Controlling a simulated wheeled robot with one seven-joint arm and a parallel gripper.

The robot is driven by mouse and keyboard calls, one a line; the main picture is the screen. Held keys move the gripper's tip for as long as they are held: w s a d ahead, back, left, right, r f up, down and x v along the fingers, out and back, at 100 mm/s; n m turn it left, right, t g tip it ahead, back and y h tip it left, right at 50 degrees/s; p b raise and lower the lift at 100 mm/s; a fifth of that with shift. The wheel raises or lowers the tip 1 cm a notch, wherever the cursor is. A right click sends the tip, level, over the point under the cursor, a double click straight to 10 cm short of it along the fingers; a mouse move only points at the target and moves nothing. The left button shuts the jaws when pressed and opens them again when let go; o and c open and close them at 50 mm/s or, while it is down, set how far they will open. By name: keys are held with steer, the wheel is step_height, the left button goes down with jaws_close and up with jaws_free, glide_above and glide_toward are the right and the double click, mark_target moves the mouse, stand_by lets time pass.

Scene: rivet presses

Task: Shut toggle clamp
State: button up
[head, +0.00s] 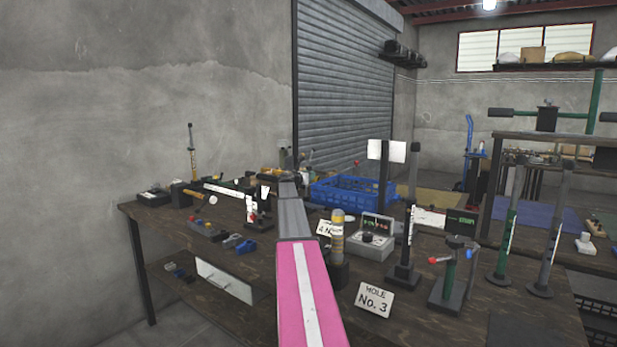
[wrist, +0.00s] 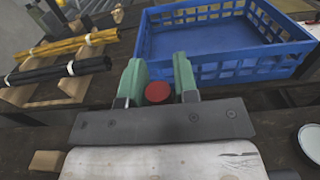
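My gripper (wrist: 155,62) shows two green fingers in the wrist view with a gap between them. A round red knob-like end (wrist: 157,92) sits in that gap, near the base of the fingers. It may be the clamp's handle end, but the rest of it is hidden by my gripper. I cannot tell whether the fingers touch it. In the head view my arm reaches over the bench to its far side, and the gripper (head: 286,156) is small and partly hidden there. I cannot clearly make out the toggle clamp's body or handle angle.
A blue crate (wrist: 222,68) stands just beyond the fingers, also in the head view (head: 350,192). Black rods (wrist: 55,70) and yellow rods (wrist: 65,45) lie on wooden racks at left. A "Hole No. 3" sign (head: 374,300) and a grey box (head: 362,242) stand right of my arm.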

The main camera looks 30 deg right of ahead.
jaws_close()
steer(key=shift+a, duration=0.1)
steer(key=shift+s+a+t+h, duration=0.25)
steer(key=shift+a+h, duration=0.3)
steer(key=shift+h, duration=0.15)
steer(key=shift+s+a+t+h, duration=0.25)
steer(key=shift+a+h, duration=0.3)
steer(key=shift+h, duration=0.15)
steer(key=shift+s+a+t+h, duration=0.25)
steer(key=shift+a+h, duration=0.3)
steer(key=shift+h, duration=0.15)
steer(key=shift+o, duration=2.4)
jaws_free()
steer(key=shift+d, duration=0.1)
